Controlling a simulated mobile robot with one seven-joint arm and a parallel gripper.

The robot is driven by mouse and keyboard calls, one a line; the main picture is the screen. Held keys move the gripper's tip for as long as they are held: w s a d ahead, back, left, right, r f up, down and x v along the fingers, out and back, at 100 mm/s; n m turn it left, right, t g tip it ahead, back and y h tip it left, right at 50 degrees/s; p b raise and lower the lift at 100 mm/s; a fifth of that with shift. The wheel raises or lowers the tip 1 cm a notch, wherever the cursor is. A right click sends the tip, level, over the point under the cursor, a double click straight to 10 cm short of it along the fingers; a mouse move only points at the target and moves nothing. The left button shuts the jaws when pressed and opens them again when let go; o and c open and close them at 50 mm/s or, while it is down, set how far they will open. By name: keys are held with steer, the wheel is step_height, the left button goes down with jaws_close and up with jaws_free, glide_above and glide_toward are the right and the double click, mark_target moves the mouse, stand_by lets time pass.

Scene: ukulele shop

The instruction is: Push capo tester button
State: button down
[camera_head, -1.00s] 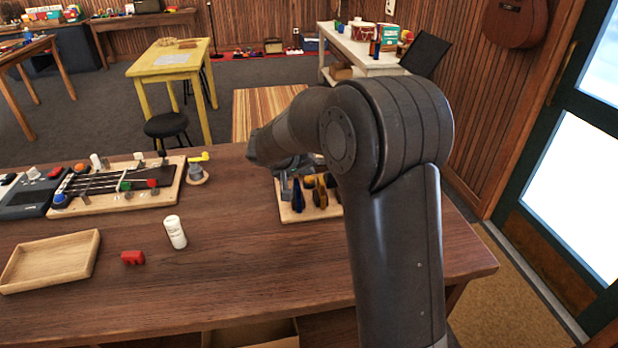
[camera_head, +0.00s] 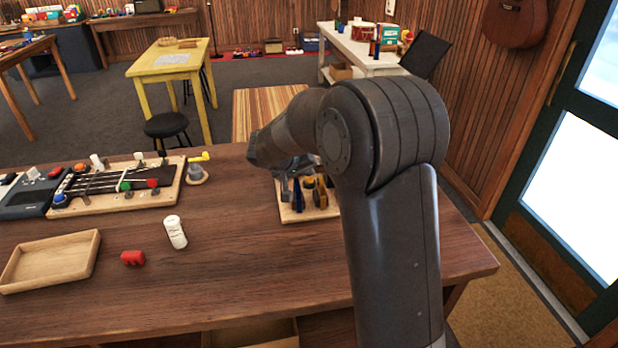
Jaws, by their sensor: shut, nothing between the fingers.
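A wooden board with a dark stringed fretboard (camera_head: 140,201) lies at the left of the workbench and looks like the capo tester. It carries several small coloured knobs or buttons, including a blue one (camera_head: 60,200), an orange one (camera_head: 81,167), a green one (camera_head: 125,187) and a red one (camera_head: 152,183). I cannot tell which is the tester button. A grey device (camera_head: 24,202) with a red button (camera_head: 55,172) adjoins its left end. My gripper (camera_head: 286,192) is shut, partly hidden under my arm, pointing down near the small rack of capos, well right of the board.
The wooden rack (camera_head: 290,215) holds several dark and yellow capos. A white bottle (camera_head: 175,232), a red capo-like piece (camera_head: 132,258) and an empty wooden tray (camera_head: 52,262) lie nearer. The bench centre is clear.

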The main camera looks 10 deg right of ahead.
mark_target(307, 182)
steer(key=shift+r, duration=0.2)
steer(key=shift+r, duration=3)
steer(key=s+d+r+g+y, duration=0.1)
steer(key=s+d+r, duration=0.15)
steer(key=s, duration=0.75)
steer(key=s+d+r+y, duration=0.1)
steer(key=s+r, duration=0.3)
steer(key=s, duration=0.5)
steer(key=s+a+f+y, duration=0.1)
steer(key=s+y, duration=0.1)
steer(key=s, duration=0.7)
steer(key=s+a+f+y, duration=0.1)
steer(key=s+f+y, duration=0.1)
steer(key=s, duration=0.8)
steer(key=shift+n+y, duration=0.3)
steer(key=shift+y, duration=0.1)
